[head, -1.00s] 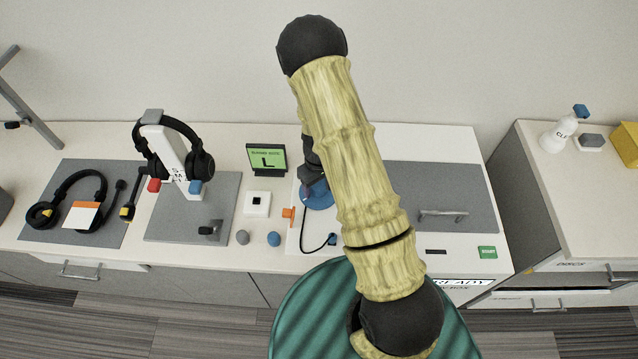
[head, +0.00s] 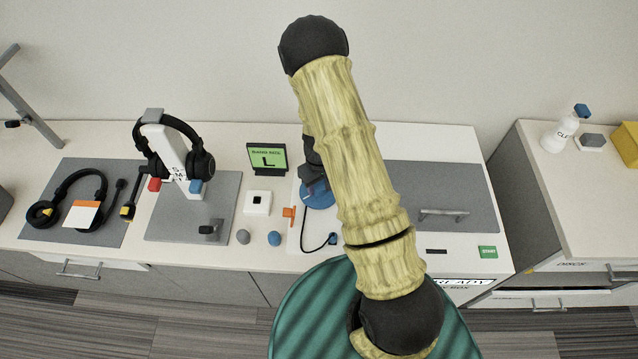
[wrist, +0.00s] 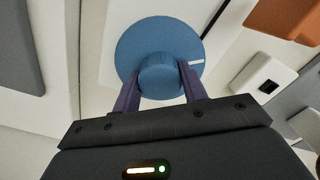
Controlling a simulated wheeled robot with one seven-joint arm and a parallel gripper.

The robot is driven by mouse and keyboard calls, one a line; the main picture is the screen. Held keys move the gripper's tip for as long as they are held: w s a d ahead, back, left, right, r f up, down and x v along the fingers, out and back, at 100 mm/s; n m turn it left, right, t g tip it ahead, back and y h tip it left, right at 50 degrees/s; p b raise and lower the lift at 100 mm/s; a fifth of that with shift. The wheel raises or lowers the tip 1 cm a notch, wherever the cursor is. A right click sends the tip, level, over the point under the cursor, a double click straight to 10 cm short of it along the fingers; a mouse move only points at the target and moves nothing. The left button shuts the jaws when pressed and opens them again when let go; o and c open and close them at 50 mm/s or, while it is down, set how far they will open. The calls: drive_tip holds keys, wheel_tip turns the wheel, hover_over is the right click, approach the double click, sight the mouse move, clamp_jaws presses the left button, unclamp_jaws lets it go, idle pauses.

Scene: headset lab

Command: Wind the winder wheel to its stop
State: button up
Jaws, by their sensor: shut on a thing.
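The blue winder wheel (wrist: 160,38) fills the upper middle of the wrist view, a round disc with a raised hub and a short white mark at its right edge. My gripper (wrist: 160,85) is shut on the hub, one dark finger on each side. In the head view the blue wheel (head: 318,196) shows partly behind my arm, on the white box top. My gripper (head: 312,178) is mostly hidden there by my arm.
A black cable with a blue plug (head: 332,239) lies close to the wheel. An orange piece (head: 289,213), a white square switch (head: 257,203) and a small display (head: 267,158) stand left of it. A grey lid with a handle (head: 443,214) is at right.

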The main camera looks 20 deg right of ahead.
drive_tip(key=m, duration=1)
drive_tip(key=shift+w+r, duration=0.1)
drive_tip(key=m, duration=0.5)
drive_tip(key=shift+m+p, duration=0.3)
drive_tip(key=shift+m, duration=0.1)
drive_tip(key=m+p, duration=0.1)
drive_tip(key=m, duration=0.3)
drive_tip(key=shift+w+m, duration=0.1)
drive_tip(key=shift+m, duration=0.2)
drive_tip(key=shift+d+m, duration=0.1)
drive_tip(key=shift+m, duration=0.4)
